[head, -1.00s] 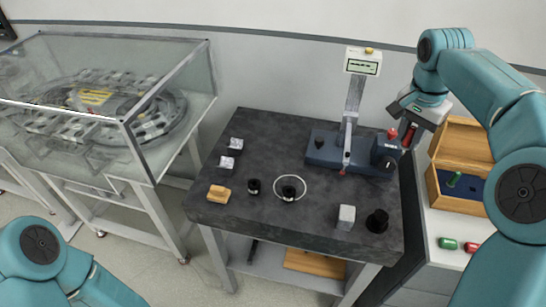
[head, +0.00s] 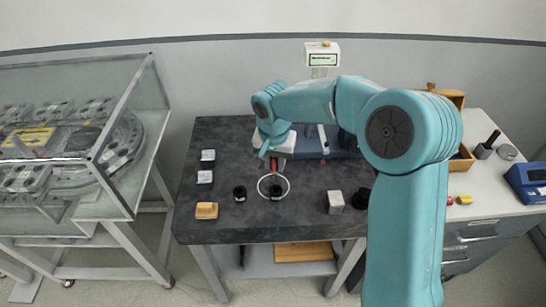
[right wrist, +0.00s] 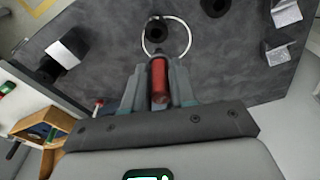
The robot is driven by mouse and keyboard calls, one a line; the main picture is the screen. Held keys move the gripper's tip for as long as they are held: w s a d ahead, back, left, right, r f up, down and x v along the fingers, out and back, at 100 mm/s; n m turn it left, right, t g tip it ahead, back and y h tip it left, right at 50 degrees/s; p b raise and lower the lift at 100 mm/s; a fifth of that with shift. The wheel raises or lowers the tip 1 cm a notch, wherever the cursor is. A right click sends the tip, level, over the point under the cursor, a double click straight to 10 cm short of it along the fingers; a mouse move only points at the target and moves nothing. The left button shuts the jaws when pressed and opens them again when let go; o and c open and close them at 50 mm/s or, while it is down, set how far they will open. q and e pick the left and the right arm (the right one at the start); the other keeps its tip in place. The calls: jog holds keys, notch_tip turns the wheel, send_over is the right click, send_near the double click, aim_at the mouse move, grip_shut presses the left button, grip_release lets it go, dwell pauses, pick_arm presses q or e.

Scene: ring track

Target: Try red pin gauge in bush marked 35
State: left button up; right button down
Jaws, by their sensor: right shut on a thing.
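My right gripper (head: 275,165) is shut on the red pin gauge, which shows in the right wrist view (right wrist: 160,82) lengthwise between the two fingers. In the head view the gripper is over the dark table, just behind a white ring marking. A black bush (head: 275,191) stands inside that ring; in the right wrist view it (right wrist: 157,31) is just beyond the fingertips. The pin appears apart from the bush. Another black bush (head: 240,193) stands to its left. No number can be read on either. My left gripper is out of view.
The dark table (head: 225,135) also carries a wooden block (head: 206,210), a grey block (head: 335,202) and a black cylinder (head: 361,198) at right. A gauge stand (head: 322,60) is at the back, partly behind my right arm. A glass-covered ring track (head: 85,140) stands at left.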

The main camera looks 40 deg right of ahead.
aim_at(276, 170)
jog(key=shift+d+f+b, duration=0.25)
jog(key=shift+f+b, duration=0.3)
jog(key=shift+f, duration=0.5)
notch_tip(276, 170, down, 2)
jog(key=shift+s+f+b, duration=0.1)
jog(key=shift+s+b, duration=0.05)
jog(key=shift+b, duration=0.65)
jog(key=shift+d+f, duration=0.1)
jog(key=shift+f, duration=0.45)
jog(key=shift+a+b, duration=0.2)
jog(key=shift+b, duration=0.25)
jog(key=shift+b, duration=0.3)
jog(key=shift+f+b, duration=0.95)
